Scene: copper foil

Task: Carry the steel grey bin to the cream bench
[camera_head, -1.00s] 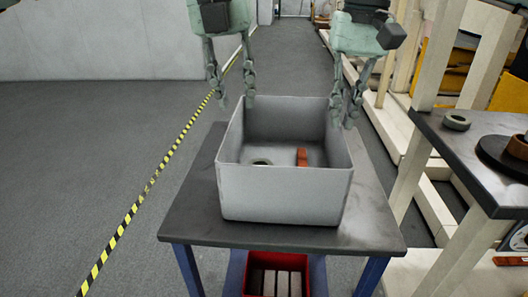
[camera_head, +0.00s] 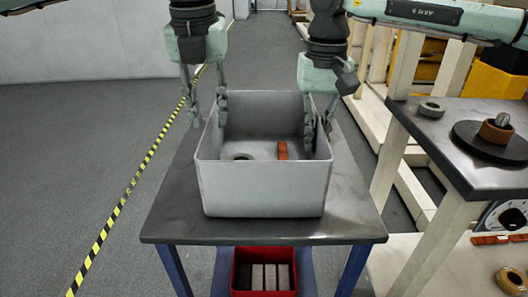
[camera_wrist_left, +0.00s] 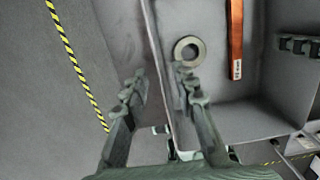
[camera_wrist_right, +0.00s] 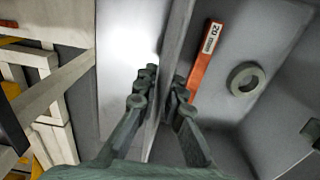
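The steel grey bin (camera_head: 262,188) stands upright on a dark-topped table with blue legs (camera_head: 170,222). Inside lie a grey-green ring (camera_wrist_left: 189,50) and a copper-red bar (camera_wrist_right: 205,62). My left gripper (camera_head: 208,112) is open, its fingers apart on either side of the bin's left wall; the left wrist view shows a gap there. My right gripper (camera_head: 319,128) is around the right wall, one finger inside and one outside, close to it but seemingly open. The cream bench (camera_head: 455,140), with cream legs and a dark top, stands at the right.
On the bench are a green ring (camera_head: 431,109) and a dark disc with a brown ring (camera_head: 496,131); a dial (camera_head: 507,217) sits lower. A red crate (camera_head: 264,272) is under the table. Open floor (camera_head: 75,150) lies left, beyond a yellow-black stripe (camera_head: 130,190).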

